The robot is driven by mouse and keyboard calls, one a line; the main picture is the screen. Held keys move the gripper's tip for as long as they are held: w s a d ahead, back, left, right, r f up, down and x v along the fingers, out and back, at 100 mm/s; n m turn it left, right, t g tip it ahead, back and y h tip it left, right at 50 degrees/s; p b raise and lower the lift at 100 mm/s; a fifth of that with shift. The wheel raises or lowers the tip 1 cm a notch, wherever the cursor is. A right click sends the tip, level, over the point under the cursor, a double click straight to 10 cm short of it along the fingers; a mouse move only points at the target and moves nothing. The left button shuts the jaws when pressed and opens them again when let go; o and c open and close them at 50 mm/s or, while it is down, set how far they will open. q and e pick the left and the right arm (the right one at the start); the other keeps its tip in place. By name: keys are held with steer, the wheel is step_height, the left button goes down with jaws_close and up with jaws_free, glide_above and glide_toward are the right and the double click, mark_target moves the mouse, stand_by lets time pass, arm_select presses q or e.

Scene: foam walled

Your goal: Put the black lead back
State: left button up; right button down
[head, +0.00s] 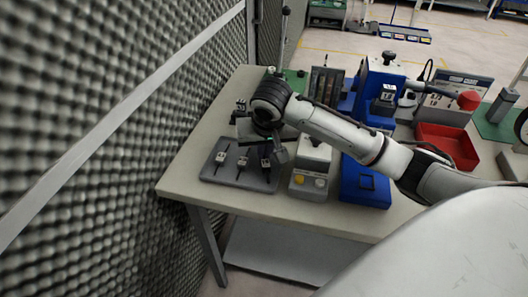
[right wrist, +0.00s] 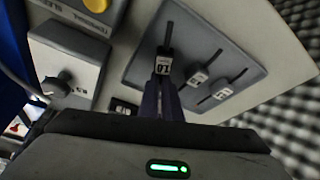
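A grey tray (head: 250,184) lies near the table's left front, with several dark slots and labelled pieces in a row. In the right wrist view the same tray (right wrist: 222,48) shows three slots with labelled pieces. My right gripper (head: 268,157) is low over the tray's right end. In the right wrist view its fingers (right wrist: 164,88) are close together at the black lead's labelled piece (right wrist: 164,66), which stands at the end slot. The fingers appear shut on it. How deep it sits is hidden. My left gripper is not in view.
A grey box (head: 309,184) with a yellow button stands right of the tray. Beyond it are a blue block (head: 364,186) and a red bin (head: 452,143). A dark foam wall (head: 100,120) runs along the table's left. The table's front left corner is bare.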

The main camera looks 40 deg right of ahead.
mark_target(266, 167)
steer(key=shift+f, duration=0.15)
steer(key=shift+f, duration=0.2)
steer(key=c, duration=2)
jaws_free()
steer(key=shift+v, duration=6.2)
